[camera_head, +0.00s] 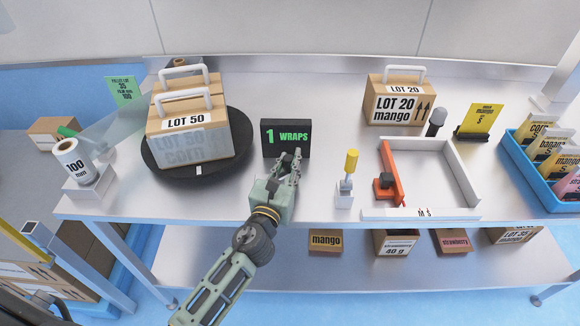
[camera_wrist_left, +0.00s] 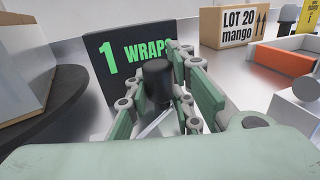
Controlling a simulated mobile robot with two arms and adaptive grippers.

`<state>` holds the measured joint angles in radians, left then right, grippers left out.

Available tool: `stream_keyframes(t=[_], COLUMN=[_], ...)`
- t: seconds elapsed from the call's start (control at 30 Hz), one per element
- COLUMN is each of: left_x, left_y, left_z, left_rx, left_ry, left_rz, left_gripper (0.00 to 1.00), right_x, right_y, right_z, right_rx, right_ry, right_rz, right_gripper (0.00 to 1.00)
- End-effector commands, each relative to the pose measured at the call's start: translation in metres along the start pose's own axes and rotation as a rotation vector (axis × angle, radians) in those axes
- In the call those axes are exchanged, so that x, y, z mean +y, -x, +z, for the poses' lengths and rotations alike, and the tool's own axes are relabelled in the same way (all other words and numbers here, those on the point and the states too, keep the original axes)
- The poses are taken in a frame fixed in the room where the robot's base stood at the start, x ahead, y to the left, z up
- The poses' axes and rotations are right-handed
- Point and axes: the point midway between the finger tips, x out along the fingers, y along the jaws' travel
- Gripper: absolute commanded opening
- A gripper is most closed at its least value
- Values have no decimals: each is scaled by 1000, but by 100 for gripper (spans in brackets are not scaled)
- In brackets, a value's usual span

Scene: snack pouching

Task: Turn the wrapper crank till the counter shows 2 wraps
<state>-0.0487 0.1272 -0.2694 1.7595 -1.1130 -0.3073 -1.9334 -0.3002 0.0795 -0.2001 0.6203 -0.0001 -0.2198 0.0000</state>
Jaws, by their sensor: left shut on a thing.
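The counter (camera_head: 285,138) is a black box on the table and reads "1 WRAPS" in green; it also fills the middle of the left wrist view (camera_wrist_left: 98,82). My left gripper (camera_head: 289,168) is just in front of it. In the left wrist view, its fingers are shut around the black knob of the crank (camera_wrist_left: 157,82). A thin metal arm shows below the knob; the gripper hides the rest of the crank in the head view. The black turntable (camera_head: 226,166) to the left bears handled LOT 50 boxes (camera_head: 190,137), partly covered by clear film. My right gripper is not in view.
A film roll (camera_head: 73,161) marked 100 mm stands at the left. Right of my left gripper are a yellow-topped tool (camera_head: 351,162), a white and orange frame (camera_head: 388,162) and a LOT 20 mango box (camera_head: 393,104). A blue crate (camera_head: 533,180) stands far right.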

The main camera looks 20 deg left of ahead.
Motion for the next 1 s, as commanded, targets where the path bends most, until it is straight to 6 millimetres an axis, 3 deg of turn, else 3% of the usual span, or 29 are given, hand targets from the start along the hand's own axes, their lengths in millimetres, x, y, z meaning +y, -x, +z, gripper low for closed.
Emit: stream_keyframes(t=[0.5, 1.0], left_x=[21, 24], left_y=[-10, -10], left_z=[0, 0], left_rx=[-3, 0], left_ry=[0, -1], left_rz=[331, 396], left_gripper=[0, 0], right_x=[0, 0], right_y=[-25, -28], right_z=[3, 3], right_rx=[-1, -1], right_ry=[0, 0], right_rz=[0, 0], right_gripper=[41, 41])
